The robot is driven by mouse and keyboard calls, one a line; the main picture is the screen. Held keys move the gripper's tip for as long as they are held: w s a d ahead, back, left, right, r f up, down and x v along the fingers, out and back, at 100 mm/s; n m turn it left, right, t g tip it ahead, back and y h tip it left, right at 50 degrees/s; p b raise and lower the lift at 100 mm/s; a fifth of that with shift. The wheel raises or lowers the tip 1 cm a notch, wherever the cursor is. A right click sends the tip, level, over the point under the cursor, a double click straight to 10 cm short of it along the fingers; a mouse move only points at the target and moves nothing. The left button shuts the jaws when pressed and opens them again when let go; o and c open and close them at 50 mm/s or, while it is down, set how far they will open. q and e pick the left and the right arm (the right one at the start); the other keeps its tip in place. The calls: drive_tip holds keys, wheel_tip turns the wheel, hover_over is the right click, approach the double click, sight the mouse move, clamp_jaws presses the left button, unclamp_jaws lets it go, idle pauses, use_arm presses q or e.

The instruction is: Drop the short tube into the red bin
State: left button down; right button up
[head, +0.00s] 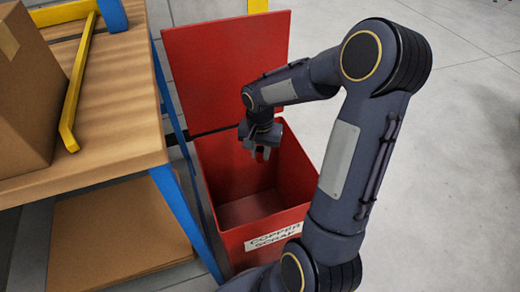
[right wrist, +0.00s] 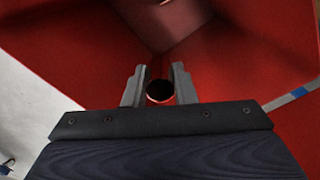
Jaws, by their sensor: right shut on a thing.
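The red bin (head: 213,176) stands on the floor with its lid raised at the back and a "COPPER SCRAP" label on its front. My right gripper (head: 262,153) is over the bin's opening, pointing down into it. In the right wrist view, the gripper (right wrist: 158,92) is shut on the short tube (right wrist: 159,91), seen end-on as a dark round opening with a coppery rim between the fingers. The bin's red inner walls surround it there. The tube's length is hidden from this angle. My left gripper is not in view.
A wooden workbench (head: 110,130) with blue legs stands left of the bin, close beside it. A cardboard box (head: 22,95) and a yellow bar (head: 75,95) are on it. A lower shelf (head: 105,235) sits beneath. The floor at right is clear.

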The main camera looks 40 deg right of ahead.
sight(260, 150)
drive_tip(key=shift+f+b, duration=0.45)
drive_tip(key=shift+f, duration=0.5)
drive_tip(key=o, duration=1.1)
drive_tip(key=shift+c, duration=0.2)
drive_tip(key=shift+r, duration=0.1)
wheel_tip(260, 150, up, 8)
drive_tip(key=p, duration=0.3)
